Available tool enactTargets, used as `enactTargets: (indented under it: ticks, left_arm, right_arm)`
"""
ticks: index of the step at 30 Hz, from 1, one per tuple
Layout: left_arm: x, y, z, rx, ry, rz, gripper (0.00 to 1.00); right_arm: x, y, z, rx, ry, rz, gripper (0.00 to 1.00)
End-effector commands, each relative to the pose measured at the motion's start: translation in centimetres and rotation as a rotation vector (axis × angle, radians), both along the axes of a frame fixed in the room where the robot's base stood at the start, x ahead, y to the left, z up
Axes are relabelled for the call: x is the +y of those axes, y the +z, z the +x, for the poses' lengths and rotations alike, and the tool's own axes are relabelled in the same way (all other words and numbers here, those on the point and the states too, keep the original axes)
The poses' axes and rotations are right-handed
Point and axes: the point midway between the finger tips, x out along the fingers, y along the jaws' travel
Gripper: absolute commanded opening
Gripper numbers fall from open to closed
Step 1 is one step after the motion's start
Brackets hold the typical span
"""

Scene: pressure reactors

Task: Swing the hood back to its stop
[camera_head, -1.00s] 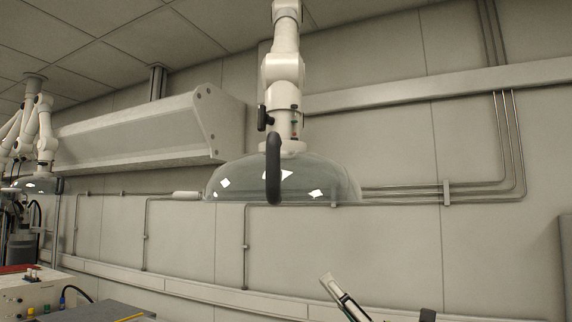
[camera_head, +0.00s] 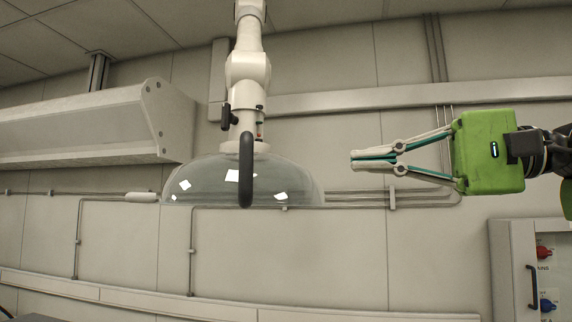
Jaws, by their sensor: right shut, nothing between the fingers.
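The hood (camera_head: 300,182) is a clear dome hanging from a white jointed arm (camera_head: 247,75) near the middle of the head view. A black curved handle (camera_head: 246,172) hangs down in front of the dome. My right gripper (camera_head: 356,160), with a green body, comes in from the right at about the dome's height. Its fingers point left, are shut and hold nothing. In the picture a gap separates the fingertips from the dome and the handle. My left gripper is not in view.
A large pale canopy (camera_head: 80,127) is fixed to the wall at left. Thin pipes run along the wall behind the dome. A cabinet (camera_head: 510,262) with a black handle and red and blue knobs stands at lower right. The space below the dome looks clear.

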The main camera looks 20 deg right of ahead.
Motion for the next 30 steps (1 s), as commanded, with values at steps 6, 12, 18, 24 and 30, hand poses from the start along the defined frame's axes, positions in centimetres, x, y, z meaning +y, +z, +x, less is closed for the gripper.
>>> enactTargets:
  ticks: [6,12,18,24,30]
  left_arm:
    - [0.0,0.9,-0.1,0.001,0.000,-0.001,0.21]
    - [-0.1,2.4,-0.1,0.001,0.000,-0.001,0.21]
    - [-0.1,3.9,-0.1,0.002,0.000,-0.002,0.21]
    - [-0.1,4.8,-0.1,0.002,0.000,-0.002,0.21]
    - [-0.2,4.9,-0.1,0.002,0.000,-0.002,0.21]
  right_arm:
    - [2.3,0.2,1.7,0.001,0.003,-0.004,0.00]
    - [5.8,0.3,4.4,0.004,0.005,-0.003,0.00]
    - [8.8,0.3,6.8,0.004,0.005,-0.002,0.00]
    - [10.6,0.2,8.1,0.002,0.005,0.000,0.00]
    - [11.0,0.0,8.5,0.002,0.003,0.000,0.00]
